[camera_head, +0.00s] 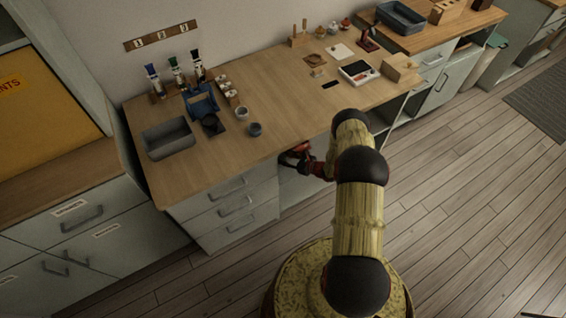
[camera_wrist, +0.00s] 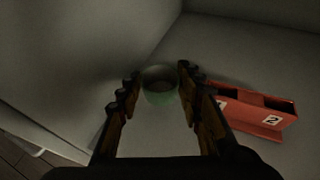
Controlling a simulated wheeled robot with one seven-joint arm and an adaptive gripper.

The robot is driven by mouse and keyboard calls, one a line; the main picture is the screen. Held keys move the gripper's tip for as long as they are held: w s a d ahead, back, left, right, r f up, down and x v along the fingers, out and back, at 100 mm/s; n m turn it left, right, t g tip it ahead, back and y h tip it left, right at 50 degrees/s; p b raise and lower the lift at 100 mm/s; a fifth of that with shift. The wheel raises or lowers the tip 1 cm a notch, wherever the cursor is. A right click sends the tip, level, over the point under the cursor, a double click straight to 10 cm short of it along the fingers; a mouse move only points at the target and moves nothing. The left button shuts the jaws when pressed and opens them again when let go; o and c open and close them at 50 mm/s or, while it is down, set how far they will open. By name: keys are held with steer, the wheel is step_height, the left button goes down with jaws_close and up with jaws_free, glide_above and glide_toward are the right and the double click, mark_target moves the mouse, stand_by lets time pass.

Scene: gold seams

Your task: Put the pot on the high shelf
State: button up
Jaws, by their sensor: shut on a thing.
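In the wrist view a small pale green round pot (camera_wrist: 160,86) sits between the two fingers of my gripper (camera_wrist: 158,84). The fingers are shut on its sides. Its opening faces the camera and looks dark inside. The pot is inside a dim pale compartment; whether it touches the floor there I cannot tell. In the head view my arm reaches under the worktop, and my gripper (camera_head: 300,158) is partly visible at the open bay below the counter edge. The pot is hidden there. No high shelf can be made out for certain.
A red holder with number labels (camera_wrist: 253,112) stands just right of my gripper in the compartment. Pale walls (camera_wrist: 95,60) are close on the left. The wooden worktop (camera_head: 290,115) overhangs the bay. A grey tray (camera_head: 168,139) and small cups (camera_head: 255,129) stand on it.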

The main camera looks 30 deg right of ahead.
steer(key=shift+w+a+f+b, duration=0.15)
steer(key=shift+f+b, duration=0.2)
steer(key=shift+f, duration=0.6)
steer(key=shift+w+a+f+b, duration=0.1)
steer(key=shift+f+b, duration=0.2)
steer(key=shift+f, duration=0.6)
steer(key=shift+f, duration=0.15)
steer(key=o, duration=0.8)
steer(key=shift+o, duration=0.2)
steer(key=shift+r, duration=0.3)
steer(key=p+v, duration=0.2)
steer(key=v, duration=1)
steer(key=shift+p, duration=0.3)
